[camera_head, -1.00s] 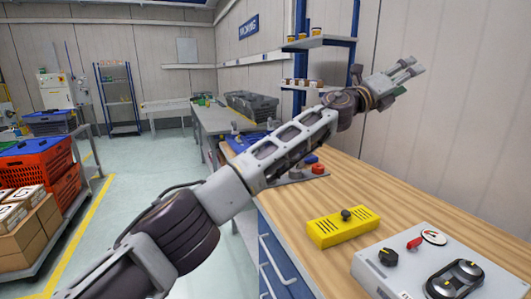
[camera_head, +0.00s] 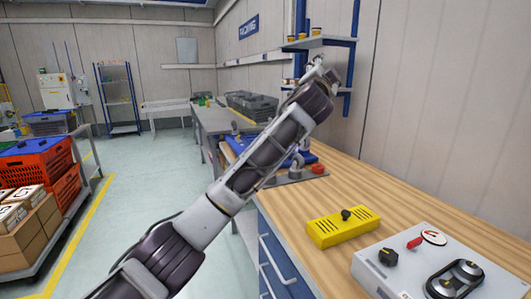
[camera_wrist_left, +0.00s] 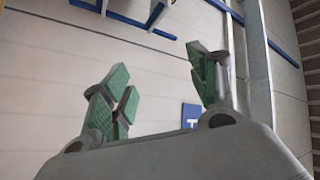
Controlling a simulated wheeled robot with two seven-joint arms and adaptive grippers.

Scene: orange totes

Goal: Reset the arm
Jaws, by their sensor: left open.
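My left arm rises from the lower left of the head view. Its left gripper (camera_head: 318,66) is at the far end, small and partly hidden behind the wrist, in front of the wall shelf. The left wrist view shows the left gripper (camera_wrist_left: 160,88) with its two green-padded fingers spread apart and nothing between them. It points at the wall and a blue shelf frame. My right gripper is not in view.
The wooden workbench (camera_head: 410,215) below the arm holds a yellow box (camera_head: 343,228) and a grey control panel (camera_head: 420,268). The blue-framed shelf (camera_head: 325,40) is on the wall behind the gripper. Orange crates (camera_head: 35,172) stand on a cart at left. The floor between is clear.

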